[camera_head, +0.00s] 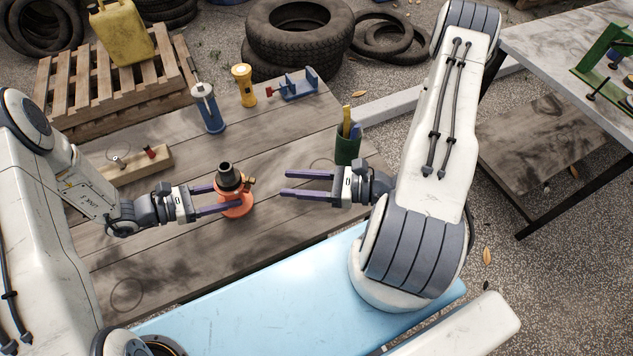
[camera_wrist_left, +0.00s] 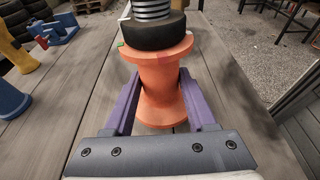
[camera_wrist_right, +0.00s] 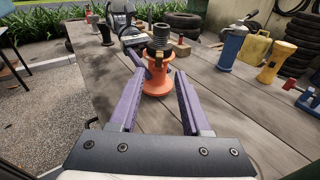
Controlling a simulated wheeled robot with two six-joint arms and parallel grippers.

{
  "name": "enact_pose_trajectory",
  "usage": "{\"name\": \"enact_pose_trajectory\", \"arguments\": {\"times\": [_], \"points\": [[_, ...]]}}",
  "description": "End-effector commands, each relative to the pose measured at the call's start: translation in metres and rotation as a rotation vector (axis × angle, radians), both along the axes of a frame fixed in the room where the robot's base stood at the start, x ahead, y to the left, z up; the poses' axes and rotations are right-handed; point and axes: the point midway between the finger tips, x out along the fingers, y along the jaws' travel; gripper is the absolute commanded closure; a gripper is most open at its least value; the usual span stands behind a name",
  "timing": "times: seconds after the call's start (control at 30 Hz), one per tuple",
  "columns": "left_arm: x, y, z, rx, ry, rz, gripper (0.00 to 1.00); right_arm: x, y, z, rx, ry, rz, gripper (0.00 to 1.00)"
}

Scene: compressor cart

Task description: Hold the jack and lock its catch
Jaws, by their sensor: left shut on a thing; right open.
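The jack (camera_head: 235,205) is an orange spool-shaped body with a black collar and a dark threaded screw on top. It stands upright on the wooden table. My left gripper (camera_head: 222,197) is shut on its body from the left; the left wrist view shows a purple finger on each side of the orange waist (camera_wrist_left: 163,95). A small brass-coloured part, perhaps the catch (camera_head: 251,181), sticks out at the collar's right side. My right gripper (camera_head: 283,183) is open and empty, right of the jack and apart from it. The right wrist view shows the jack (camera_wrist_right: 157,80) beyond its spread fingers.
A blue canister (camera_head: 208,108), a yellow flashlight (camera_head: 243,86) and a blue vise-like tool (camera_head: 298,88) stand behind the jack. A green cup (camera_head: 348,150) with tools is close behind my right gripper. A wooden block (camera_head: 136,166) lies at left.

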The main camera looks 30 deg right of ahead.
Motion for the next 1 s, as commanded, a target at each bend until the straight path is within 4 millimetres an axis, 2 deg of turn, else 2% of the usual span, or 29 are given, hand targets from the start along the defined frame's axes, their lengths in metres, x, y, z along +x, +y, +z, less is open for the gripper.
{"name": "enact_pose_trajectory", "arguments": {"times": [0.1, 0.3, 0.83, 0.87, 0.9, 0.93, 0.97, 1.0], "points": [[0.001, 0.000, 0.002, -0.005, -0.002, 0.000, 0.74, -0.009, -0.016, 0.003, -0.002, -0.001, -0.008, 0.53], [0.001, 0.000, 0.002, -0.005, -0.002, 0.000, 0.74, -0.022, -0.032, 0.006, -0.002, -0.001, -0.005, 0.53], [0.001, 0.000, 0.002, -0.005, -0.002, 0.000, 0.74, -0.027, -0.037, 0.006, -0.002, 0.001, -0.001, 0.53], [0.001, 0.000, 0.002, -0.005, -0.002, 0.000, 0.40, -0.027, -0.037, 0.006, -0.002, 0.001, -0.001, 0.53], [0.001, 0.000, 0.002, -0.005, -0.002, 0.000, 0.24, -0.027, -0.037, 0.006, -0.002, 0.001, -0.001, 0.53], [0.001, 0.000, 0.002, -0.005, -0.002, -0.001, 0.13, -0.027, -0.037, 0.006, -0.002, 0.001, -0.001, 0.53], [0.000, 0.000, 0.002, -0.004, -0.002, -0.001, 0.08, -0.027, -0.037, 0.006, -0.002, 0.001, -0.001, 0.53], [0.000, 0.000, 0.002, -0.004, -0.001, 0.000, 0.08, -0.027, -0.037, 0.006, -0.002, 0.001, -0.001, 0.53]]}}
